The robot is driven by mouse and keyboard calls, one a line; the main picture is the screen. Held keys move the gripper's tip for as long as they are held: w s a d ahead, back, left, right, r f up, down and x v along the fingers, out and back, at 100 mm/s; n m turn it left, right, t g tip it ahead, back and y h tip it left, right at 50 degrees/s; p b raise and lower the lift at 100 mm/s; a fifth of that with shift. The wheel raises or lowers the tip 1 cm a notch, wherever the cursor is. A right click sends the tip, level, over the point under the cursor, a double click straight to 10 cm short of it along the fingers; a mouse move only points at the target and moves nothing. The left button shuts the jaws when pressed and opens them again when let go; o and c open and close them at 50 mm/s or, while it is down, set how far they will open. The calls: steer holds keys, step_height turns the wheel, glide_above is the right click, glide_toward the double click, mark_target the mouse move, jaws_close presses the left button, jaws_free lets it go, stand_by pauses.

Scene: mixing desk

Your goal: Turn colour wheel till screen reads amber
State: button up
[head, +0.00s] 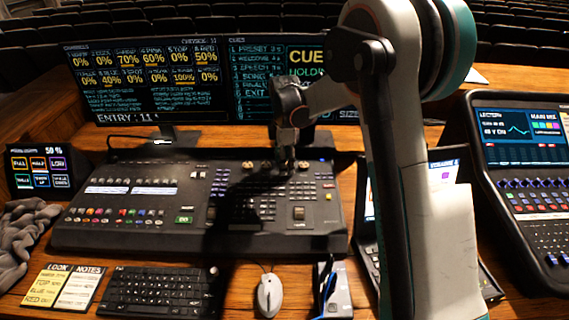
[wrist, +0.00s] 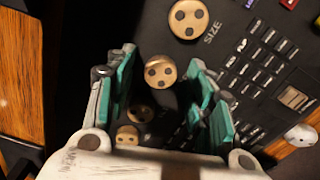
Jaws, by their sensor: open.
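The console (head: 130,225) has a row of round brass knobs along its back edge. My gripper (head: 287,166) points down over this row at the right. In the wrist view my gripper (wrist: 160,76) is open, with its teal-padded fingers on either side of one brass knob (wrist: 160,70); contact cannot be told. Another knob (wrist: 188,19) by the word SIZE lies beyond it, and two more show nearer. The lettering does not let me tell which is the colour wheel. The screen (head: 150,85) shows percentages and an entry line; its right part is behind my arm, and no amber reading is legible.
A second console (head: 515,190) stands at the right and a laptop (head: 442,173) is behind my arm. A keyboard (head: 160,292), mouse (head: 270,293), note cards (head: 62,288) and grey cloth (head: 22,235) lie in front and at left. A small touch panel (head: 40,170) stands left.

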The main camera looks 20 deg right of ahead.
steer(key=c, duration=1.1)
steer(key=shift+m, duration=0.3)
steer(key=m+p, duration=0.1)
steer(key=m, duration=0.3)
steer(key=shift+m+p, duration=0.35)
steer(key=shift+m, duration=0.05)
steer(key=m+p, duration=0.1)
steer(key=m, duration=0.5)
steer(key=shift+m, duration=0.3)
